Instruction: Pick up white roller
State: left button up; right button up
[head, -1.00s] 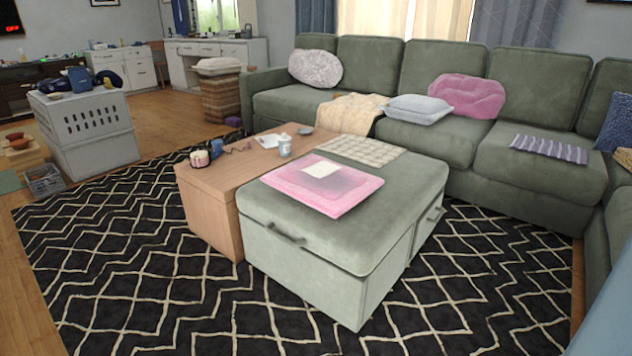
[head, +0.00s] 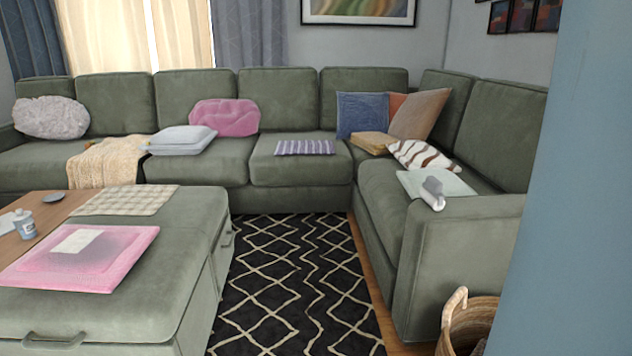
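A small white roller-shaped item (head: 433,192) lies at the right end of the sectional, by the near arm. It lies on or against a flat pale grey-green piece (head: 452,183) on the seat. It is small in the head view, so its details are hard to make out. Neither of my grippers shows in the head view.
The green ottoman (head: 120,310) with a pink folder-like item (head: 80,257) fills the lower left. A patterned rug (head: 295,280) lies open between ottoman and sofa. A wicker basket (head: 460,322) stands by the sofa arm. A blue-grey surface (head: 580,200) blocks the right edge.

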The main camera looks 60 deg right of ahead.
aim_at(432, 191)
jog(key=z, duration=2.6)
jog(key=u, duration=4.8)
jog(key=z, duration=4.8)
